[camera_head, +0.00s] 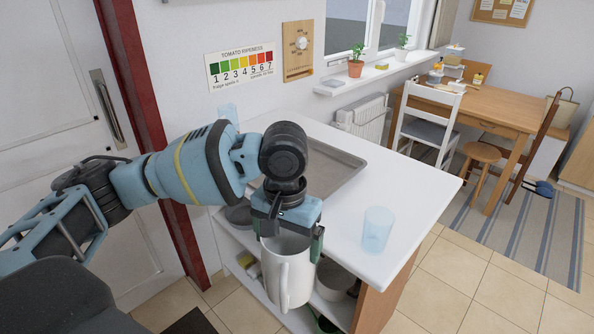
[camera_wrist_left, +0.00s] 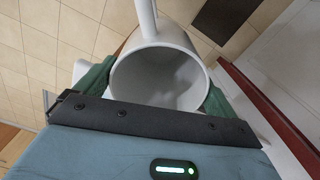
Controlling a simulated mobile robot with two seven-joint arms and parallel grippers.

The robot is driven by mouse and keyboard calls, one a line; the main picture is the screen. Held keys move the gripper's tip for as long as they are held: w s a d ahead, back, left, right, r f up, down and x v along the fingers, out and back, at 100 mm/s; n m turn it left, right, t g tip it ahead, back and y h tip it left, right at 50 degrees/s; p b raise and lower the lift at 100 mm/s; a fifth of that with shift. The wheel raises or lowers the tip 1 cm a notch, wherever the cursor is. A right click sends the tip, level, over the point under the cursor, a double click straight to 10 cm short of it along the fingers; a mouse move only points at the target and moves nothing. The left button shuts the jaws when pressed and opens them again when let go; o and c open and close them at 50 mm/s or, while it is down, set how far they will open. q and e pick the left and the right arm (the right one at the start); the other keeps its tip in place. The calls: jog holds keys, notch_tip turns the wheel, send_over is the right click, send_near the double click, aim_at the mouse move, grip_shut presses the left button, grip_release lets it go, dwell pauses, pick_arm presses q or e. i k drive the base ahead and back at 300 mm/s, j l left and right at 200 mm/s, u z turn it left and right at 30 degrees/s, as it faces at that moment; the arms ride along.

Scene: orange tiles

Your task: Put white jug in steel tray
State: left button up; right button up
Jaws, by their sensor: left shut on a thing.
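The white jug (camera_head: 289,272) hangs upright from my left gripper (camera_head: 288,228), in front of the counter's near edge. My left gripper is shut on the jug, with its fingers on either side of the body. In the left wrist view the jug's open mouth (camera_wrist_left: 165,80) faces the camera, it looks empty, and its handle points to the top of the picture. The steel tray (camera_head: 340,184) lies flat on the white counter behind my gripper. My arm hides its left part, and the visible part is empty. My right gripper is not in view.
A translucent blue cup (camera_head: 377,230) stands on the counter (camera_head: 420,205) right of the tray. Another translucent cup (camera_head: 228,113) stands at the back left, partly behind my arm. Bowls (camera_head: 335,280) sit on the shelf below.

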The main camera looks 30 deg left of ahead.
aim_at(319, 177)
jog(key=j+z, duration=0.15)
jog(key=j, duration=0.4)
jog(key=k+j+z, duration=0.15)
jog(key=j, duration=0.45)
jog(key=i, duration=1)
